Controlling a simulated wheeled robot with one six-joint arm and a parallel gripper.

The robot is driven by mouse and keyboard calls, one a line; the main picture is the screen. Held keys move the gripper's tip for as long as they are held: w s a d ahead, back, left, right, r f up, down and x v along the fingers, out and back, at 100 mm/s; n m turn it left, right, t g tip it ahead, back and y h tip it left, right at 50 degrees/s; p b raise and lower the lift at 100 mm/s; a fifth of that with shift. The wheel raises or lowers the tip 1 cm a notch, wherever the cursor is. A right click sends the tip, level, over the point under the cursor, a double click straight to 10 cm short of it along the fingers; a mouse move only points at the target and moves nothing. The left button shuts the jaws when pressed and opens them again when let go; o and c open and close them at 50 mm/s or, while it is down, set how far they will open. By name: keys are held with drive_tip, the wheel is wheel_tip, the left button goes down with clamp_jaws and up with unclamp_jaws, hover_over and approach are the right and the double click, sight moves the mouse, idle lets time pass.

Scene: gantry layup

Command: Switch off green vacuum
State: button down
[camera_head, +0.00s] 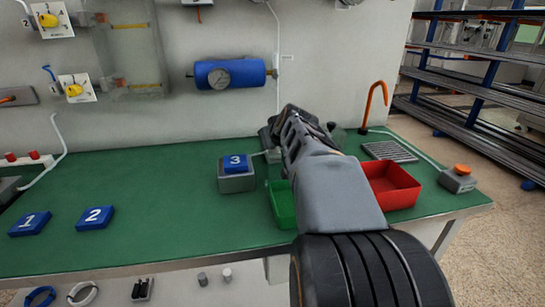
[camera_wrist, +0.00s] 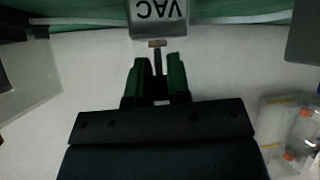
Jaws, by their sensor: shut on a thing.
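A grey box marked VAC (camera_wrist: 160,18) is at the top of the wrist view, its letters upside down. A thin lever (camera_wrist: 157,45) with a brownish end lies between the box and my gripper (camera_wrist: 158,66). The dark green fingers are shut on the lever, just short of the box face. In the head view my own arm covers the fingers and the lever, and I cannot make out the VAC lettering there.
A green tray (camera_head: 282,207) and a red tray (camera_head: 401,188) flank my arm on the green bench (camera_head: 150,180). A block marked 3 (camera_head: 237,165) sits on a grey base. Blocks 1 (camera_head: 29,223) and 2 (camera_head: 95,218) lie left. A blue tank (camera_head: 230,74) hangs behind.

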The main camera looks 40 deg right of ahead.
drive_tip(key=shift+s+t+b, duration=0.15)
drive_tip(key=shift+t+b, duration=0.35)
drive_tip(key=shift+b, duration=0.75)
drive_tip(key=c, duration=1.1)
unclamp_jaws()
